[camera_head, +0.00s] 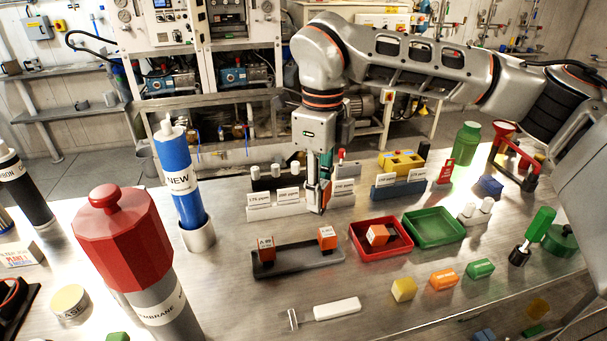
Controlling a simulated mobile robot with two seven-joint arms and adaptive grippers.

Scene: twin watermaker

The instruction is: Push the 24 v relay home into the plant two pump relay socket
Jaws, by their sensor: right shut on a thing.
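My right gripper (319,205) points straight down over the middle of the table. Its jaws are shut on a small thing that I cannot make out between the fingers. Below it a dark base (290,265) bears two orange relay-like blocks. The left block (266,248) stands upright; the right block (327,238) is just below my fingertips in the picture, and I cannot tell whether they touch. Another orange block (378,235) lies in the red tray (362,250). The labels are too small to tell which block is the 24 V relay. My left gripper is not in view.
A green tray (440,238) sits right of the red one. A red-topped cylinder (125,245) and a blue cylinder (181,180) stand to the left. A white-handled tool (337,309) lies in front.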

